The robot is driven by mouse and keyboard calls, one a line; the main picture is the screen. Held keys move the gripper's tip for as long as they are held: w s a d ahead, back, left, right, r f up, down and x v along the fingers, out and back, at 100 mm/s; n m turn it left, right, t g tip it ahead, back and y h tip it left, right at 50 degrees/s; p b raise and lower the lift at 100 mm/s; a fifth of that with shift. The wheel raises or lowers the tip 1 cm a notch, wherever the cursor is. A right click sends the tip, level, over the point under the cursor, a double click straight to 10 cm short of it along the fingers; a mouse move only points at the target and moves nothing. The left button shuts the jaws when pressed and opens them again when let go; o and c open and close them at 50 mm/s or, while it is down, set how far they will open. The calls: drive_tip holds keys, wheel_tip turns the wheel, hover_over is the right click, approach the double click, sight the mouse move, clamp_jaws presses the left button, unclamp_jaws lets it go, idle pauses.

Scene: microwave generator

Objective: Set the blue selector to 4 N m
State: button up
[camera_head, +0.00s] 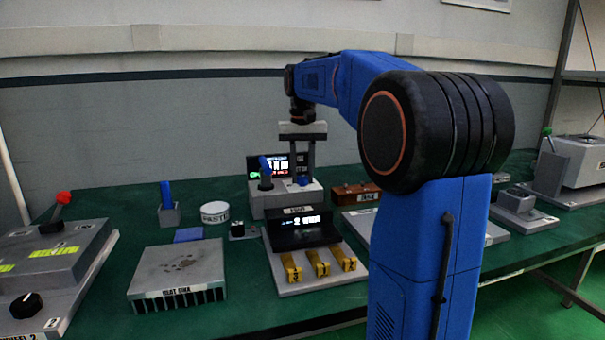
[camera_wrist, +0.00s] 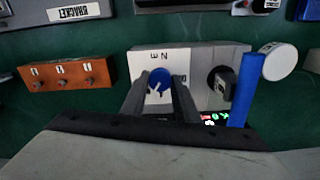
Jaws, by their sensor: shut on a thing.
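The blue selector (camera_head: 303,181) is a round knob on top of a grey box (camera_head: 270,203) at the back of the bench. In the wrist view the selector (camera_wrist: 159,80) carries a white pointer mark, and the marking "N m" is printed upside down beside it. My gripper (camera_head: 302,178) reaches straight down onto the selector. In the wrist view my gripper's fingers (camera_wrist: 159,86) stand on either side of the knob, shut on it. The box's lit display (camera_head: 275,165) is partly hidden behind a blue upright tool; its digits are too small to read.
The blue tool (camera_head: 266,166) stands close left of my gripper. A dark display unit with yellow levers (camera_head: 320,263) stands in front. A heat sink (camera_head: 178,275) and paste tin (camera_head: 215,212) are left. An orange-brown block (camera_head: 352,194) is right.

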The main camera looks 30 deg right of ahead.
sight(302, 177)
drive_tip(key=n, duration=0.6)
drive_tip(key=shift+n, duration=0.3)
idle(0.4)
drive_tip(key=o, duration=1.1)
drive_tip(key=shift+c, duration=0.2)
drive_tip(key=shift+r, duration=0.15)
wheel_tip(302, 177, up, 17)
drive_tip(key=shift+r, duration=0.1)
